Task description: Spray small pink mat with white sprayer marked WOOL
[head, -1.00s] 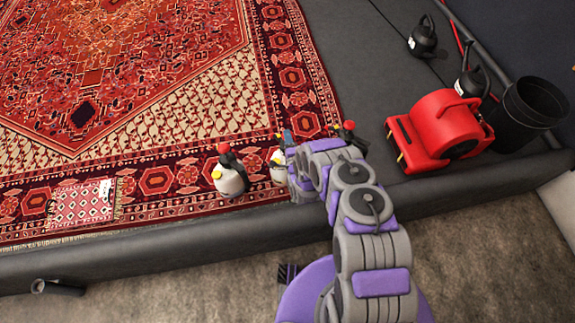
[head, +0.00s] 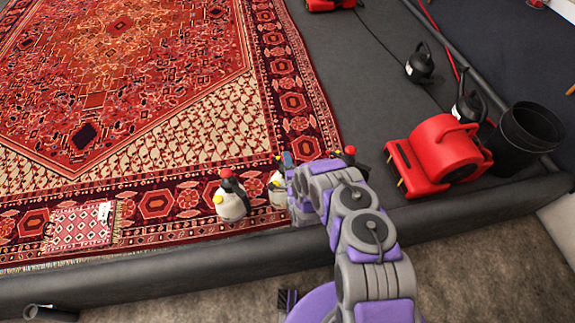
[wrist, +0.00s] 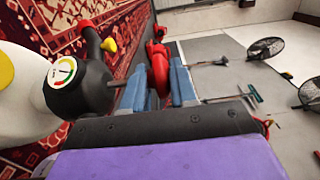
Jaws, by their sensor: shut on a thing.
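The small pink mat (head: 80,226), with a white tag, lies on the big rug near its front left corner. A white sprayer (head: 233,204) with a black head and red knob stands on the rug's front border. Another white sprayer (head: 277,192) stands right of it, partly hidden by my arm. No WOOL marking is readable on either. In the wrist view, a white sprayer with a black, gauge-bearing head (wrist: 75,85) is close left of the fingers.
A black, red-topped thing (head: 350,154) shows behind my arm. A red blower (head: 440,153), a black bucket (head: 527,130) and black sprayers (head: 420,66) stand on the right. A dark raised rim (head: 170,274) runs along the front. Grey floor right of the rug is partly clear.

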